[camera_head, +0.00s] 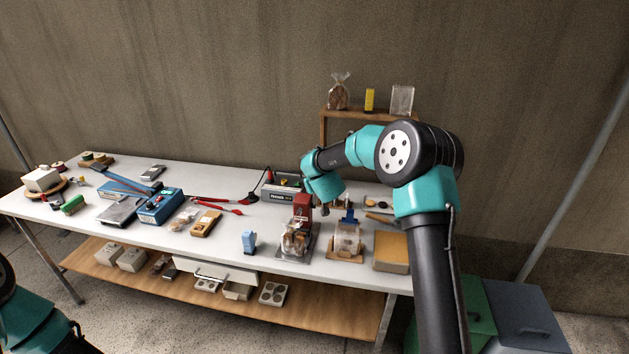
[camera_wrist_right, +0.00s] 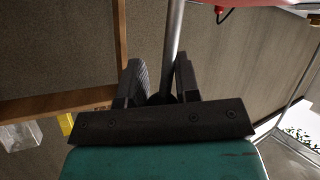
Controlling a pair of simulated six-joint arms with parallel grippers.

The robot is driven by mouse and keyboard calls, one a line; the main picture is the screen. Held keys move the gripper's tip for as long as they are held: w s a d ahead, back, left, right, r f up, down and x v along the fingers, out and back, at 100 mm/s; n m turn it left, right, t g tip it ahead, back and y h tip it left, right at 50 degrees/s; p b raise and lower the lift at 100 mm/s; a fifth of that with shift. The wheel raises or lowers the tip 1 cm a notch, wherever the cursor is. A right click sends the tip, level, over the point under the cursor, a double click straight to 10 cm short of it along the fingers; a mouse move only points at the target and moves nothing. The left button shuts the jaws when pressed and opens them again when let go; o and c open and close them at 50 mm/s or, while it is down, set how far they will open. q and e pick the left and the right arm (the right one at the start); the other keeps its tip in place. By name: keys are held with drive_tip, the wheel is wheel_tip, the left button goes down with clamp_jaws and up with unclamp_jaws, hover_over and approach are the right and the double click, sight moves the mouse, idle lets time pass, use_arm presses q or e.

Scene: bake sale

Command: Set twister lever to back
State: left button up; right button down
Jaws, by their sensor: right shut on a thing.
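The twister is a small machine with a red upright body (camera_head: 302,205) on a metal base, at the front right of the white table. In the right wrist view a grey metal rod, the lever (camera_wrist_right: 173,45), runs up between the fingers. My right gripper (camera_wrist_right: 162,80) is shut on this rod. In the head view my right gripper is beside the red body and mostly hidden by my own wrist, so the lever's position is hard to tell. Part of the red body (camera_wrist_right: 270,4) shows at the top of the wrist view. My left gripper is out of view.
A wooden stand with a clear container (camera_head: 347,238) is right of the twister, and a tan box (camera_head: 391,251) is beyond it. A small blue item (camera_head: 249,241) stands to the left. A grey device (camera_head: 281,188) sits behind. A wooden shelf (camera_head: 323,128) rises at the back.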

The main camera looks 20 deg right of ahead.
drive_tip(key=shift+s+d+f, duration=0.15)
drive_tip(key=shift+f, duration=0.25)
drive_tip(key=c, duration=1.2)
unclamp_jaws()
drive_tip(key=shift+d, duration=0.1)
drive_tip(key=o, duration=0.3)
drive_tip(key=shift+r, duration=0.1)
drive_tip(key=shift+o, duration=0.2)
drive_tip(key=shift+r, duration=0.1)
drive_tip(key=shift+r, duration=0.1)
drive_tip(key=v, duration=1.7)
drive_tip(key=shift+s, duration=0.2)
drive_tip(key=shift+c, duration=0.3)
